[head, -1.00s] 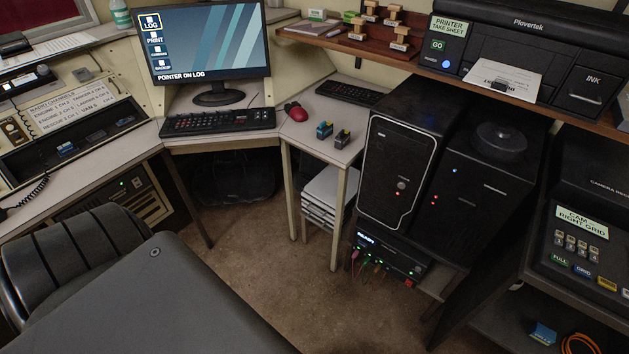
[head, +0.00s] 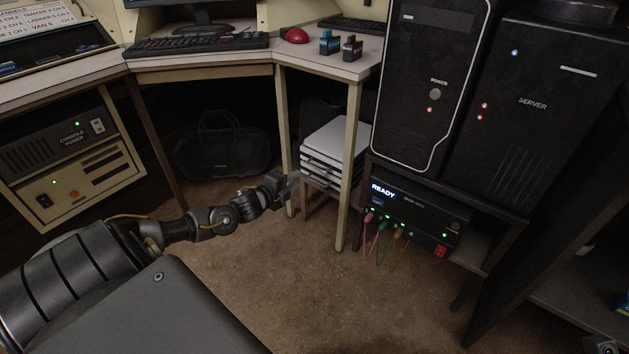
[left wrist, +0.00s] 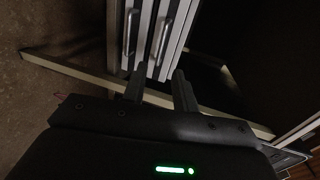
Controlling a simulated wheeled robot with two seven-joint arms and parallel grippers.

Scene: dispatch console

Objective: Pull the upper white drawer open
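The white drawers (head: 335,150) form a small stack under the desk's right end, partly hidden by a pale desk leg. In the left wrist view, white drawer fronts (left wrist: 178,38) with metal bar handles (left wrist: 162,42) stand just beyond the fingers; the picture is turned, so I cannot tell which is the upper one. All drawers look shut. My left gripper (head: 294,184) reaches in from the left, close to the drawer stack near a desk leg. In the left wrist view the gripper's two fingers (left wrist: 160,88) are apart with nothing between them.
Pale desk legs (head: 350,180) stand close to the drawers. A black bag (head: 222,150) lies under the desk. A black unit reading READY (head: 415,212) with hanging cables (head: 382,240) is at the right, below a computer tower (head: 420,90). The carpet (head: 270,270) in front is clear.

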